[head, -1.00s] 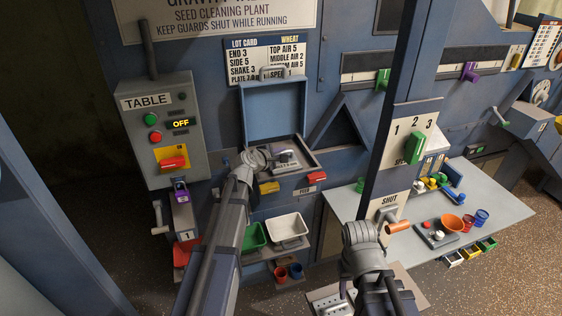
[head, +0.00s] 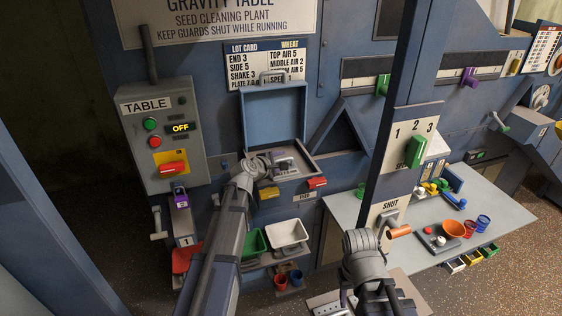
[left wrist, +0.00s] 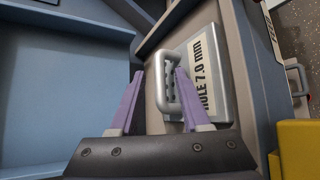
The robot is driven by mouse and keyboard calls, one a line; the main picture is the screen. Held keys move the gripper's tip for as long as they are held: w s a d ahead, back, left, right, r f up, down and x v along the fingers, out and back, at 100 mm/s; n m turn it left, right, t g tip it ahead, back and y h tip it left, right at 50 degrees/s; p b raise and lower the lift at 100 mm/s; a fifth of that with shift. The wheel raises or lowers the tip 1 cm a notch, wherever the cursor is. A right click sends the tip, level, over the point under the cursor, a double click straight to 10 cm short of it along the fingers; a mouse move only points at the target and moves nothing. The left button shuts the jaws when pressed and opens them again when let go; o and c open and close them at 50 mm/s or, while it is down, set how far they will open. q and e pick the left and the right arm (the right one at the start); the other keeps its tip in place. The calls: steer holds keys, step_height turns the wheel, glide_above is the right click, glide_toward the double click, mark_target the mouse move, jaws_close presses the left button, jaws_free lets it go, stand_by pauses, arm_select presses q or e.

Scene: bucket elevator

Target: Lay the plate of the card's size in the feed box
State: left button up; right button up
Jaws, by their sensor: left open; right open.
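A grey metal plate (left wrist: 205,85) with a raised loop handle (left wrist: 168,85) lies in the open feed box (head: 322,172). Its label reads "HOLE 7.0 mm". The lot card (head: 265,62) has a plate line that seems to read 7.0, partly covered. My left gripper (left wrist: 156,78) is open, its purple fingers close to the handle; I cannot tell whether they touch it. It also shows over the box in the head view (head: 280,163). My right gripper (head: 370,300) is low in the head view, away from the box.
The box's blue lid (head: 275,115) stands open behind the tray. The TABLE control box (head: 163,135) reads OFF.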

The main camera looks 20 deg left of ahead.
arm_select(q)
steer(key=shift+s+r, duration=0.25)
steer(key=shift+r, duration=0.05)
steer(key=p+v, duration=0.4)
steer(key=v, duration=0.7)
steer(key=shift+s+a+p, duration=0.15)
steer(key=shift+s+p, duration=0.05)
steer(key=shift+p, duration=0.2)
steer(key=s+d+f+m+g+h, duration=0.1)
steer(key=s+d+f+m+g, duration=0.4)
steer(key=d, duration=0.4)
steer(key=s+d+f+m+g+h, duration=0.1)
steer(key=s+d+f+m+g, duration=0.3)
steer(key=d+m, duration=0.45)
steer(key=s+d+f+m+g+y, duration=0.1)
steer(key=s+f+m+g+y, duration=0.1)
steer(key=s+m, duration=0.3)
steer(key=s+d+f+m+g+y, duration=0.1)
steer(key=s+m+y, duration=0.3)
steer(key=s, duration=0.7)
steer(key=shift+s+d+f+m+g+y, duration=0.2)
steer(key=shift+d+f+m+g+y, duration=0.15)
steer(key=shift+f+m+g, duration=0.35)
